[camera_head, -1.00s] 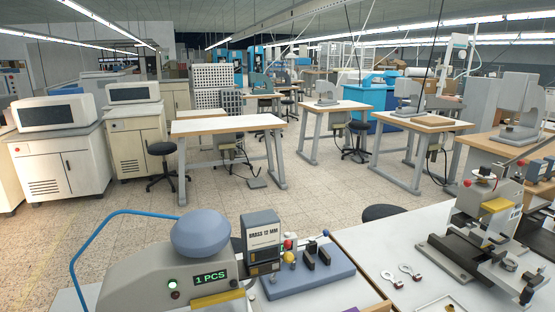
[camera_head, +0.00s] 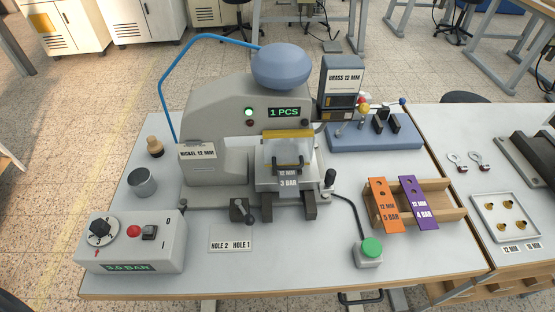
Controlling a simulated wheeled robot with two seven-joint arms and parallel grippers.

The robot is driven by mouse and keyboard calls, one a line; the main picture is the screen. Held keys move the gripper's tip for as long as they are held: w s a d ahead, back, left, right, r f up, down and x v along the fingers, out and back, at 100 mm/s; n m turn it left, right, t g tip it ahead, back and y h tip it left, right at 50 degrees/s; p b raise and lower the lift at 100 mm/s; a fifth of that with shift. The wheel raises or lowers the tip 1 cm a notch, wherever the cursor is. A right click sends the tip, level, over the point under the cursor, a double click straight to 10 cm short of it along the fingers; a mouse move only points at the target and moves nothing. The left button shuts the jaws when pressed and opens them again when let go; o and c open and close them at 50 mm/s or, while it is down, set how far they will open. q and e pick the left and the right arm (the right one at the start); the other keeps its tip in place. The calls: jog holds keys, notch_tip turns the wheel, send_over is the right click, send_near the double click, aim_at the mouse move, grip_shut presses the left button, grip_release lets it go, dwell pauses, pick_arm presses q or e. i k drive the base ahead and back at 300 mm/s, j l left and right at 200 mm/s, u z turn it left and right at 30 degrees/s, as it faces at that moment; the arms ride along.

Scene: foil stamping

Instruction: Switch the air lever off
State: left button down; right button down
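No part is marked as the air lever. A grey control box (camera_head: 110,255) stands at the front left of the table, with a green "3.0 BAR" display, a black dial (camera_head: 100,230), a red button (camera_head: 134,231) and a small grey-and-black switch (camera_head: 149,232) beside O and I marks. The switch's position is too small to tell. A blue hose (camera_head: 163,90) runs from behind the press to its blue dome. A small black lever block (camera_head: 240,209) sits behind the "HOLE 2 HOLE 1" label. Neither gripper is in view.
The grey press (camera_head: 220,115) shows "1 PCS" and a lit green lamp. A green button (camera_head: 371,249), a wooden rack (camera_head: 446,198) with orange and purple plates, a metal cup (camera_head: 142,182) and a blue fixture (camera_head: 375,138) share the table. The front middle is mostly clear.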

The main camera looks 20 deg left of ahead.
aim_at(133, 231)
jog(key=k+j+u, duration=0.1)
jog(key=u, duration=1.55)
jog(key=k+j+u, duration=0.15)
jog(key=j, duration=0.4)
jog(key=i, duration=0.05)
